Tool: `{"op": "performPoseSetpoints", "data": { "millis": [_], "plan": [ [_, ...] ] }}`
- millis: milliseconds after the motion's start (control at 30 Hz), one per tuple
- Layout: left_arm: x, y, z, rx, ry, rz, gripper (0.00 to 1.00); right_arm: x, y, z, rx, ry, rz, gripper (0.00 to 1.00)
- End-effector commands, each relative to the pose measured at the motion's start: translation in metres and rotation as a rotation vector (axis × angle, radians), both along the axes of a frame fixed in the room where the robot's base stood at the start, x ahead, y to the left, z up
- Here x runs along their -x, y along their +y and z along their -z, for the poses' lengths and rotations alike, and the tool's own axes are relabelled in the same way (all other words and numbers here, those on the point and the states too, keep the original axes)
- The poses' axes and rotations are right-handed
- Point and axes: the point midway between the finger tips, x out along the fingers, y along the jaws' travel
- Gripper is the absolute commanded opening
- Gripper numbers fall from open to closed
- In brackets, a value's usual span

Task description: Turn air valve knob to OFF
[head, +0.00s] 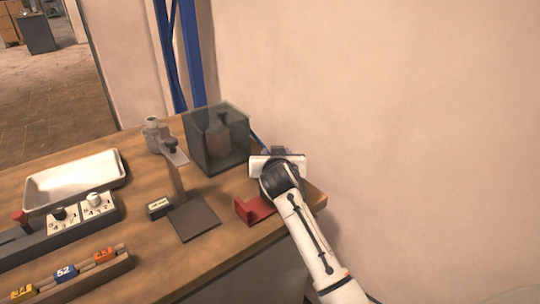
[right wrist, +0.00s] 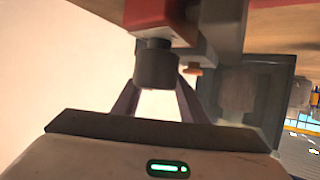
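A dark round knob (right wrist: 156,66) hangs from a red bracket (right wrist: 165,18) in the right wrist view. The two fingers of my right gripper (right wrist: 157,92) stand apart, one at each side of the knob, with a light gap between them below it. The knob covers their tips, so I cannot tell whether they touch it. In the head view my right gripper (head: 278,160) is at the table's right end, beside the red bracket (head: 256,209); its fingers and the knob are hidden there. No ON or OFF mark is readable. My left gripper is not in view.
The clear chamber box (head: 217,140) stands just left of my right gripper. A stand with a dark base (head: 194,222), a white tray (head: 75,180) and a rack of numbered blocks (head: 70,280) are on the wooden table. A bare wall is behind.

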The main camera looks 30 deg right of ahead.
Motion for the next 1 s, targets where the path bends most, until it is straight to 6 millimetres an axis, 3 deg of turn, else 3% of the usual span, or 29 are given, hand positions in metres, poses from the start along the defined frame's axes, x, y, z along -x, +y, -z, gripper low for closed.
{"op": "performPoseSetpoints", "data": {
  "millis": [367, 600, 633, 1000],
  "plan": [
    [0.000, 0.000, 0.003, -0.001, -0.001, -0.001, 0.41, -0.002, -0.005, 0.003, -0.001, 0.001, 0.002, 0.38],
    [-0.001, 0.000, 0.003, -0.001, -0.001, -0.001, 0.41, -0.002, -0.005, 0.003, -0.001, 0.001, 0.002, 0.01],
    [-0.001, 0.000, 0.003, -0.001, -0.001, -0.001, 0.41, -0.002, -0.005, 0.003, -0.001, 0.001, 0.002, 0.00],
    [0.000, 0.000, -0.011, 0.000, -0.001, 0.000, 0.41, 0.000, -0.008, 0.000, 0.002, 0.003, -0.060, 0.00]
  ]
}}
